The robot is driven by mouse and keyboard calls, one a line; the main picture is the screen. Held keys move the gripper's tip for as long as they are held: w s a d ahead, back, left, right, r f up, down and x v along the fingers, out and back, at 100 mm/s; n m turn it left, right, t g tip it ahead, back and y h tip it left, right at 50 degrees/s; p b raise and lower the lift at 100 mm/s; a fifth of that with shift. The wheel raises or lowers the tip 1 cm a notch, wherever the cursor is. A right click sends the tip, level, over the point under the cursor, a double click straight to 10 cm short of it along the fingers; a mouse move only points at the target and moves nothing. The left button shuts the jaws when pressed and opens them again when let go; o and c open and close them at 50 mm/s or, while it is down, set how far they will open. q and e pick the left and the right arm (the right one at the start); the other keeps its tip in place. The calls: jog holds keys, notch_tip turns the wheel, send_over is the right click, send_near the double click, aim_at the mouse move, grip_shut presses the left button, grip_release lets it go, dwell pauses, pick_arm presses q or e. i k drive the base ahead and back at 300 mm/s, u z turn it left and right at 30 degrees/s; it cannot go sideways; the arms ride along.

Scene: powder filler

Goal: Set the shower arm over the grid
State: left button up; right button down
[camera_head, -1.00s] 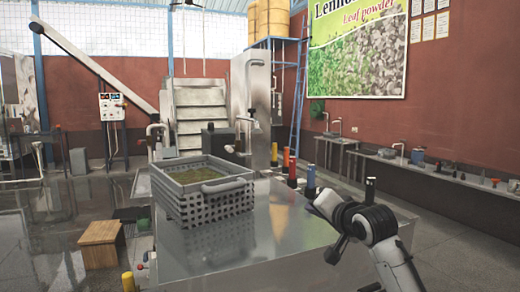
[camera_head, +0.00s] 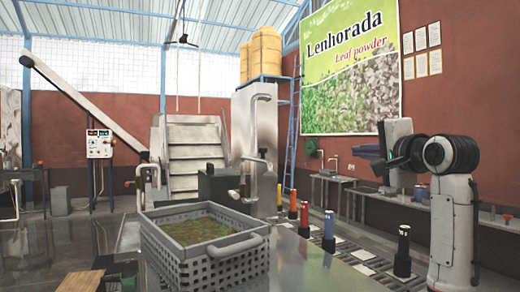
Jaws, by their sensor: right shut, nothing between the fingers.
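A chrome shower arm (camera_head: 256,161) stands out from the tall steel housing behind the counter, with a pale head at its lower left end. A steel basket with perforated sides (camera_head: 228,262) and green leaf matter (camera_head: 196,230) inside stands on the counter in front of it. I cannot tell which part is the grid; a dark slatted strip (camera_head: 328,262) runs along the counter's right side. My right gripper (camera_head: 368,153) is raised at the right, pointing left, shut and empty, well away from the shower arm. My left gripper is not in view.
Several coloured bottles, among them a red one (camera_head: 304,220), a blue one (camera_head: 329,231) and a black one (camera_head: 403,251), stand along the counter's right side. The steel counter top (camera_head: 300,275) is bare right of the basket.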

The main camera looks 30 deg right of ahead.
aim_at(270, 173)
jog(key=i, duration=0.85)
